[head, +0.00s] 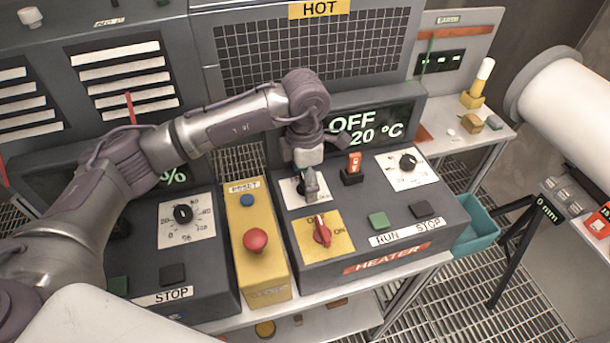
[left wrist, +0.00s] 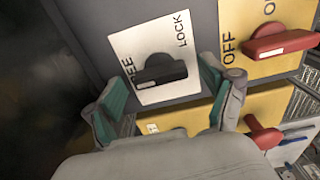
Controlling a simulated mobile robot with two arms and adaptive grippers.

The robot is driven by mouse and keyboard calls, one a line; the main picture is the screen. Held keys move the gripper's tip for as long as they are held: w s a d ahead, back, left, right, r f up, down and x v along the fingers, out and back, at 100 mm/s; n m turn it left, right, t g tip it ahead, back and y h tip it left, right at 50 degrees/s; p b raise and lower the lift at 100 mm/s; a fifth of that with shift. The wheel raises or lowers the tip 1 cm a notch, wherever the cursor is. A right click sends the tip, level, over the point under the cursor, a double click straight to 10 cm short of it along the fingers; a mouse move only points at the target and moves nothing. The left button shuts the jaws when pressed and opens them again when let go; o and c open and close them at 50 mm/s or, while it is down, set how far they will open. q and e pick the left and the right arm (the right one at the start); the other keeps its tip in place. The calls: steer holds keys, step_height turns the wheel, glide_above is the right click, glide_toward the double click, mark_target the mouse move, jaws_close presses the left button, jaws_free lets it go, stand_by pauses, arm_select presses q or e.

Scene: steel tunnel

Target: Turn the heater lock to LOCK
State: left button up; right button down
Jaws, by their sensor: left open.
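The heater lock is a black knob (left wrist: 160,72) on a white plate (left wrist: 150,40) in the left wrist view. The plate reads LOCK on its right side, and a partly hidden label ending in EE is on its left. The knob's bar lies roughly crosswise, with a pale mark at its left end. My left gripper (left wrist: 157,92) is open, its fingers on either side of the knob and apart from it. In the head view, my left gripper (head: 311,188) hangs over the lock plate (head: 290,186) and hides most of the knob. My right gripper is not in view.
The heater box also carries a red OFF/ON switch (head: 321,232), a green button (head: 378,221), a black button (head: 420,210), a small red-topped switch (head: 353,168) and a dial (head: 407,162). A yellow box with a red mushroom button (head: 255,240) stands to its left.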

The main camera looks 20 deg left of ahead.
arm_select(q)
steer(key=shift+c, duration=0.3)
steer(key=c, duration=1.1)
steer(key=shift+f+m+b, duration=0.1)
steer(key=shift+m+b, duration=0.2)
steer(key=shift+b, duration=0.35)
steer(key=m+b, duration=0.9)
steer(key=b, duration=0.3)
steer(key=shift+f, duration=0.1)
steer(key=m+b, duration=0.3)
steer(key=m, duration=0.1)
steer(key=shift+b, duration=0.3)
steer(key=shift+r+m+b, duration=0.15)
steer(key=shift+m+b, duration=0.3)
steer(key=shift+m, duration=0.6)
steer(key=shift+r+m+b, duration=0.1)
steer(key=shift+m+b, duration=0.3)
steer(key=shift+m, duration=0.65)
steer(key=shift+r, duration=0.1)
steer(key=o, duration=1.2)
steer(key=shift+c, duration=0.2)
